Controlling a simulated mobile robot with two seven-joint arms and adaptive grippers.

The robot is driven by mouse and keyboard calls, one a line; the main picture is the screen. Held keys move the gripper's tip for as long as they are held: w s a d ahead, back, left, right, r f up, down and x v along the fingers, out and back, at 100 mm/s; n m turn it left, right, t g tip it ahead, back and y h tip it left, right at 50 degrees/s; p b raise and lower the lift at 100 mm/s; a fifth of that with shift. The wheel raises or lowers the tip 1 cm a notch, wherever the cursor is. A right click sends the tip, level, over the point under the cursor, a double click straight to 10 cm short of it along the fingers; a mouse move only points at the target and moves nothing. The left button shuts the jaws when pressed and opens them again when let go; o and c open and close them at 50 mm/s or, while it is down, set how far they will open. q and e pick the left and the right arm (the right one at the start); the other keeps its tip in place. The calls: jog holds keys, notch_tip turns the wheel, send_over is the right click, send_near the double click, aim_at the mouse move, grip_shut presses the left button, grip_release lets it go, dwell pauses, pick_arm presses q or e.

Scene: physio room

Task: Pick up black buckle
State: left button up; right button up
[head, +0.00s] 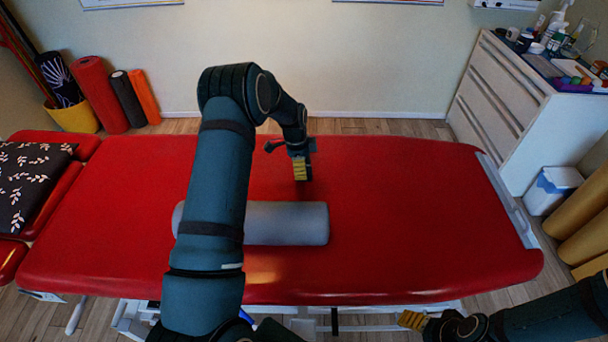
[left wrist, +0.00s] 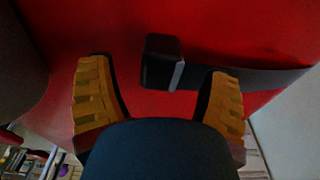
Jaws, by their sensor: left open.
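The black buckle (left wrist: 160,62) shows in the left wrist view as a dark block on the red surface, with a light grey edge on its right side. A dark strap (left wrist: 245,78) runs from it to the right. My left gripper (left wrist: 160,72) is open, with one yellow-padded finger on each side of the buckle in that view; I see no contact. In the head view my left gripper (head: 301,168) is over the far part of the red table (head: 400,220). I cannot make out the buckle there. My right gripper (head: 412,320) is at the bottom right, its opening unclear.
A grey roll (head: 285,223) lies on the table, partly behind my left arm. A patterned dark cushion (head: 30,180) is at the left end. A white drawer cabinet (head: 510,95) stands at the right. The table's right half is clear.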

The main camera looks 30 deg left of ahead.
pick_arm(q)
jog(key=f, duration=0.2)
jog(key=d+f, duration=0.1)
jog(key=f, duration=0.1)
jog(key=shift+w+b, duration=0.35)
jog(key=c, duration=1.3)
jog(key=shift+r, duration=0.1)
